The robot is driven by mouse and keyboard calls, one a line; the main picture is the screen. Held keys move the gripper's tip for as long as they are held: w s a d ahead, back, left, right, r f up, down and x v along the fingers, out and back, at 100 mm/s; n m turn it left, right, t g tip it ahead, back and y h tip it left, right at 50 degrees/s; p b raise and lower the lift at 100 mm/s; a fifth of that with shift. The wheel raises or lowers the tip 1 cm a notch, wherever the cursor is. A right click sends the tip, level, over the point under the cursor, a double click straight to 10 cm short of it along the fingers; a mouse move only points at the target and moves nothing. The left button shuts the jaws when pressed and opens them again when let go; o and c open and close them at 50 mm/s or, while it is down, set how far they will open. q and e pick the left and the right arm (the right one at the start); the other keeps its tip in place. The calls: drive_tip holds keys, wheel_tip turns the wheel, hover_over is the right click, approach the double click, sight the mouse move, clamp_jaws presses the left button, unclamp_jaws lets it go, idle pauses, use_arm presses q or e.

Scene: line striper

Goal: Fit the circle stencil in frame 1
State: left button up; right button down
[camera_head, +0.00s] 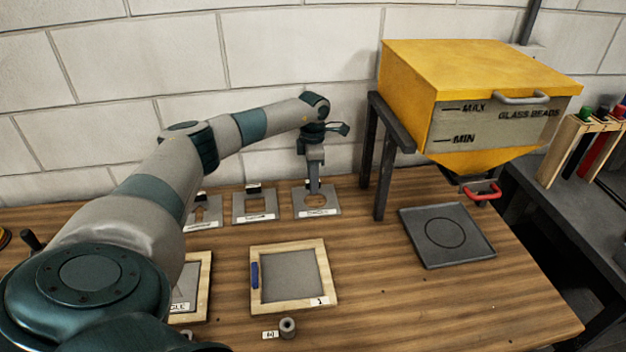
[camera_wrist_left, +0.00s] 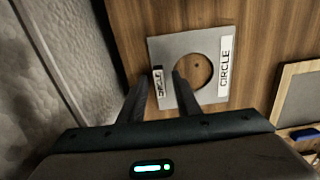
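The circle stencil (camera_head: 332,201), a grey square plate with a round hole, lies flat on the table near the back wall. In the left wrist view the stencil (camera_wrist_left: 216,42) shows its hole, a white CIRCLE label and a small dark upright tab (camera_wrist_left: 158,88). My left gripper (camera_head: 315,190) points down at the stencil. In the wrist view its fingertips (camera_wrist_left: 160,76) are apart, with the tab between them and gaps showing. Frame 1 (camera_head: 323,262), a wooden frame around a grey panel with a blue clip, lies nearer the front. My right gripper is not in view.
Two other stencils (camera_head: 254,207) (camera_head: 204,212) lie to the left. Another wooden frame (camera_head: 204,285) is partly hidden by my arm. A yellow bead hopper (camera_head: 470,75) stands right on dark legs (camera_head: 382,180). A dark plate (camera_head: 447,235) lies below it.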

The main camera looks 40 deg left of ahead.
use_arm(q)
clamp_jaws()
drive_tip(key=shift+r, duration=0.1)
drive_tip(key=shift+r+p, duration=0.6)
drive_tip(key=shift+r, duration=0.25)
drive_tip(key=shift+r+p, duration=0.4)
drive_tip(key=shift+r, duration=0.4)
